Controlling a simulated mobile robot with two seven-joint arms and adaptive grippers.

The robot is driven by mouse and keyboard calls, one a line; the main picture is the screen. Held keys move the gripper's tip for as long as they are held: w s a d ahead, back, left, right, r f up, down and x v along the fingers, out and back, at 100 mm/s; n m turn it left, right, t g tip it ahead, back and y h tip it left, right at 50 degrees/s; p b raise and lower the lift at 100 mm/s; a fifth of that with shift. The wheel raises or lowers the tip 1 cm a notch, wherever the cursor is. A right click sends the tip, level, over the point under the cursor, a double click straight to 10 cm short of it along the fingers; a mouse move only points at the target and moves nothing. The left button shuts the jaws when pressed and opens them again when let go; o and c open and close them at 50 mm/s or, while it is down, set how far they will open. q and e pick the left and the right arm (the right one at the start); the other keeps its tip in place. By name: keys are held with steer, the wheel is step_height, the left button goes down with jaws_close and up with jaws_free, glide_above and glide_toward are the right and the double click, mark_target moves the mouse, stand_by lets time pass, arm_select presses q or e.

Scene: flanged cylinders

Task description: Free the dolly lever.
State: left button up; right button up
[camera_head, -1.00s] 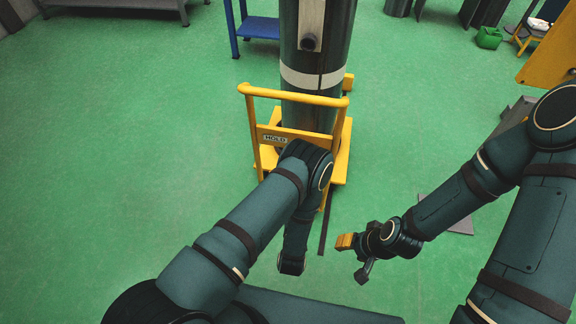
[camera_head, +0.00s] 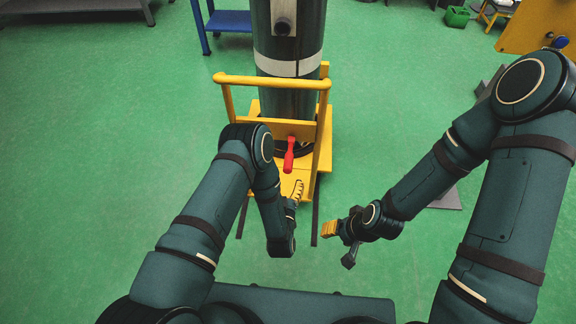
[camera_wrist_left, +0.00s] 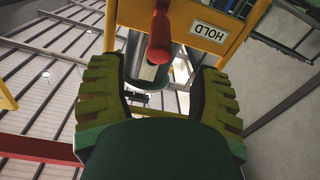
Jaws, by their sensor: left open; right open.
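The yellow dolly (camera_head: 323,150) stands upright around the foot of a dark flanged cylinder (camera_head: 290,88). Its red lever (camera_head: 289,155) shows below the crossbar, pointing down toward me. In the left wrist view the red lever (camera_wrist_left: 160,35) hangs beside the HOLD label (camera_wrist_left: 210,31). My left gripper (camera_head: 295,192) is just below and in front of the lever, pointing up at it, partly hidden by my own wrist. In the wrist view its open fingers (camera_wrist_left: 158,70) frame the lever's lower end, with no visible contact. My right gripper (camera_head: 338,238) is open and empty, lower right of the dolly.
A blue table (camera_head: 228,20) stands behind to the left, and a grey bench (camera_head: 85,6) at the far left. A yellow panel (camera_head: 540,28) and a green container (camera_head: 457,16) are at the upper right. The green floor left of the dolly is clear.

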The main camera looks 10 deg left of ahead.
mark_target(289, 152)
arm_select(q)
steer(key=w+b, duration=0.1)
steer(key=w, duration=0.8)
steer(key=shift+a, duration=0.1)
steer(key=shift+r, duration=0.1)
jaws_close()
